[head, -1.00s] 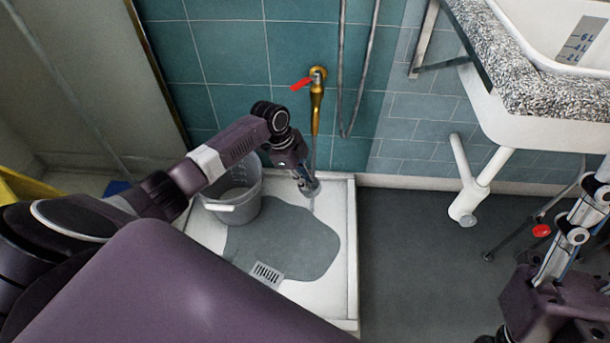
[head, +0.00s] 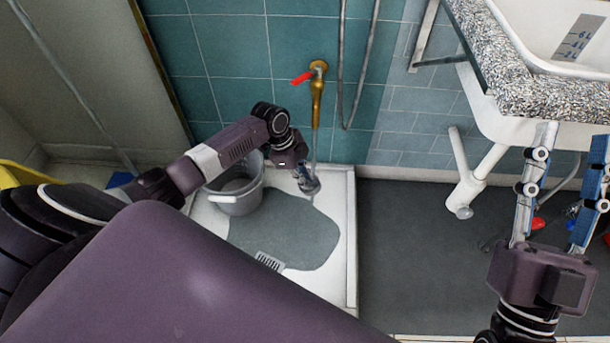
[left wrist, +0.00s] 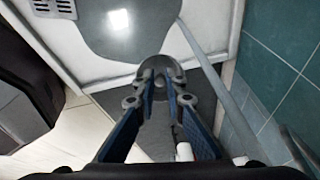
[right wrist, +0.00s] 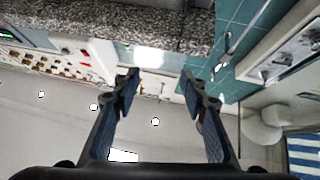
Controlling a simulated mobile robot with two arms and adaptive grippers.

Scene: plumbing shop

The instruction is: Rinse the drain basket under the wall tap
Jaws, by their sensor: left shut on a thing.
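The brass wall tap (head: 317,98) with its red lever (head: 302,78) is on the teal tiles. A thin pale stream runs down from its spout. My left gripper (head: 309,182) is below the tap, over the shower tray, at the stream. In the left wrist view its fingers (left wrist: 163,88) are shut on the drain basket (left wrist: 160,68), a small rounded grey piece partly hidden by the fingertips. My right gripper (head: 568,148) is beside the sink at the right. In the right wrist view its fingers (right wrist: 158,85) are apart with nothing between them.
A grey bucket (head: 238,196) stands on the white shower tray (head: 344,235), left of my left gripper. A dark wet patch (head: 290,238) and a drain grate (head: 269,261) are in front. A hose hangs beside the tap. The speckled counter (head: 500,75) is at the right.

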